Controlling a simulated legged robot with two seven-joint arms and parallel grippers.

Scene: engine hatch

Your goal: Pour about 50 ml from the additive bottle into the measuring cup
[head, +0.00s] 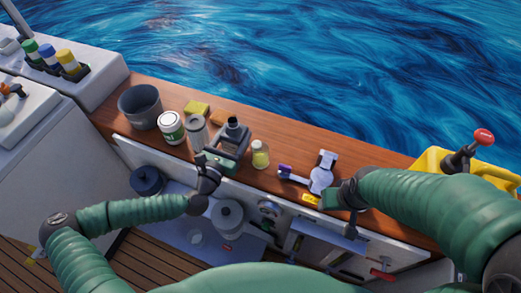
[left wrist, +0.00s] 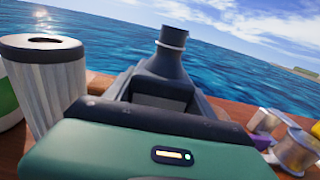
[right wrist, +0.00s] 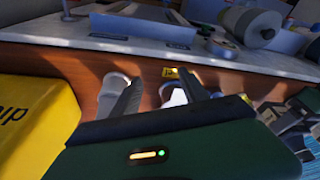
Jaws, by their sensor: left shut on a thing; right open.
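A dark grey bottle with a ringed neck (head: 234,124), seemingly the additive bottle, stands near upright at the bench. It also shows in the left wrist view (left wrist: 172,50). My left gripper (head: 224,152) is shut on it, and its body is partly hidden by the fingers. A small clear container with yellowish contents (head: 260,157) stands just to its right, apart from it. I cannot tell whether this is the measuring cup. My right gripper (head: 340,190) is open above the right part of the bench. Its fingers also show in the right wrist view (right wrist: 165,95), with pale things beyond them.
A grey ribbed cylinder (head: 195,131), a white-green can (head: 171,127) and a dark bucket (head: 140,106) stand left of the bottle. A purple-ended item (head: 285,172) and a silver-white item (head: 322,170) lie near my right gripper. A yellow box (head: 435,160) is at the far right.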

